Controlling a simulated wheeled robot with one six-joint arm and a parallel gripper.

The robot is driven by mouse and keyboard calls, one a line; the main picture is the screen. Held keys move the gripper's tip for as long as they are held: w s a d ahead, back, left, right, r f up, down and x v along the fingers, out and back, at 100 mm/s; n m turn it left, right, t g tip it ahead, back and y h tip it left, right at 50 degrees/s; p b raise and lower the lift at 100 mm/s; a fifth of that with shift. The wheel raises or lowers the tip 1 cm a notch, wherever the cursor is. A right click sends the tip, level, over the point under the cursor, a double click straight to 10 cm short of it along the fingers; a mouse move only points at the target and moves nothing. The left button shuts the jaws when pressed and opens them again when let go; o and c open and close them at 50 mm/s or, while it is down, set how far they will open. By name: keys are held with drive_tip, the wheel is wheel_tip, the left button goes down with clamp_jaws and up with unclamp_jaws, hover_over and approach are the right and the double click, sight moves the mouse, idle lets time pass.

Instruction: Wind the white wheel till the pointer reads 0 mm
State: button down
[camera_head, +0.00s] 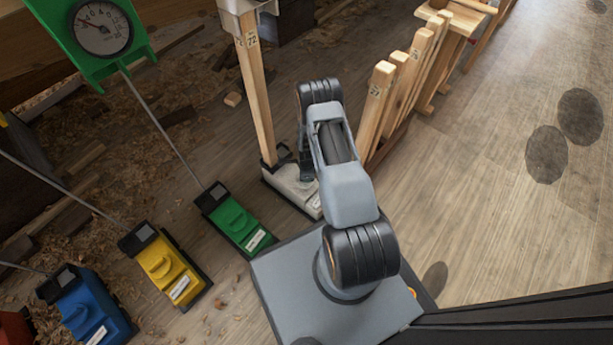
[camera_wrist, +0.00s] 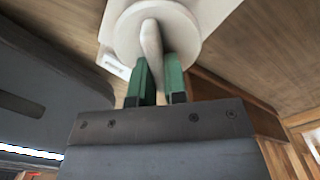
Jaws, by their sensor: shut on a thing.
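The white wheel (camera_wrist: 186,33) shows at the top of the wrist view as a pale round disc with a raised grip bar (camera_wrist: 151,45) across it. My gripper (camera_wrist: 158,66) has its two green fingers on either side of this bar and is shut on it. In the head view my own arm hides the wheel and the gripper. A whitish unit (camera_head: 290,188) stands on the floor beside my arm, at the foot of a wooden post marked 72. No pointer of the white unit can be read.
A green-framed dial (camera_head: 101,28) stands at the upper left, on a rod from the green unit (camera_head: 236,222). Yellow (camera_head: 163,266) and blue (camera_head: 88,306) units stand further left. Several wooden posts (camera_head: 378,100) lean right of the arm. The floor at right (camera_head: 490,215) is clear.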

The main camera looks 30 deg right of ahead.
idle(0.5)
drive_tip(key=c, duration=1.2)
unclamp_jaws()
drive_tip(key=shift+o, duration=0.2)
wheel_tip(320, 180, up, 14)
drive_tip(key=p, duration=0.5)
drive_tip(key=shift+p, duration=0.4)
drive_tip(key=shift+f, duration=0.1)
